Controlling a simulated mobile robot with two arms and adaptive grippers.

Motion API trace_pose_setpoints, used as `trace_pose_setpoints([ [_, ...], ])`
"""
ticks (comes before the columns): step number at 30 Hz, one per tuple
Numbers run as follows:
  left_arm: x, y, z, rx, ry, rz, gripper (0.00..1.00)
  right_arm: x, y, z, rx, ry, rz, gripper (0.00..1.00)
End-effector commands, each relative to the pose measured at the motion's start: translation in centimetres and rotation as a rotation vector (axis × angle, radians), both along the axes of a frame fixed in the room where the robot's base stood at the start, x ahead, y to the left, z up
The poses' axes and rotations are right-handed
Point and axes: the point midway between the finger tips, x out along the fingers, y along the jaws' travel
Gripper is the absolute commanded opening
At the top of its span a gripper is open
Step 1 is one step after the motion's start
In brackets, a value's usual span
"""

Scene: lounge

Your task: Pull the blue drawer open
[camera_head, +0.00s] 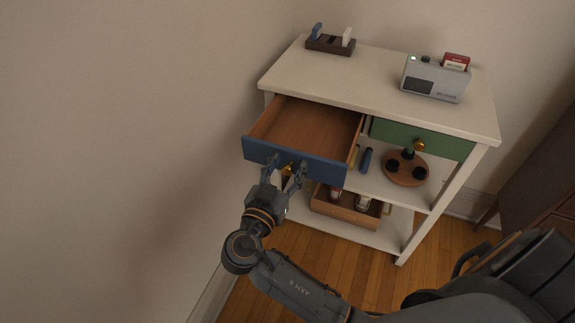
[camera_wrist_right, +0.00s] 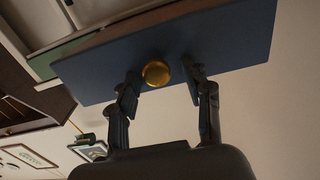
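The blue drawer (camera_head: 292,160) stands pulled well out of the white cabinet, its bare brown inside showing. Its blue front also fills the upper part of the right wrist view (camera_wrist_right: 225,45). A round brass knob (camera_wrist_right: 156,73) sits on that front. My right gripper (camera_head: 286,166) is at the drawer front. In the right wrist view its fingers (camera_wrist_right: 161,72) are spread on either side of the knob, with gaps visible, so it looks open. My left gripper is not in view.
A green drawer (camera_head: 440,141) beside it is closed. The cabinet top (camera_head: 345,75) bears a dark tray (camera_head: 331,44) and a grey device (camera_head: 436,80). Lower shelves hold a round wooden tray (camera_head: 407,176) and a wooden box (camera_head: 345,211). A wall stands close on the left.

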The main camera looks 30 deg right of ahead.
Motion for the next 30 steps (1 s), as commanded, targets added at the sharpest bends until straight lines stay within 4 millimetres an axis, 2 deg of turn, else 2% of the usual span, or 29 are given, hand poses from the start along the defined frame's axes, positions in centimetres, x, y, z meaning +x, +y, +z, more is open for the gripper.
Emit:
trace_pose_setpoints([
  [8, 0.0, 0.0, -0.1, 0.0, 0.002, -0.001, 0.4, -0.6, 0.9, -0.1, 0.002, 0.001, 0.003, 0.49],
  [21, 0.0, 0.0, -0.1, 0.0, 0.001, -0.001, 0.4, -6.3, 7.4, -0.1, 0.002, 0.003, 0.001, 0.49],
  [25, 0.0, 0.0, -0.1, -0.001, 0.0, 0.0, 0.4, -7.3, 8.6, -0.1, 0.002, 0.002, 0.0, 0.49],
  [30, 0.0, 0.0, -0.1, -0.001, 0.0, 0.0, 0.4, -7.8, 9.1, 0.0, 0.0, 0.0, 0.0, 0.49],
])
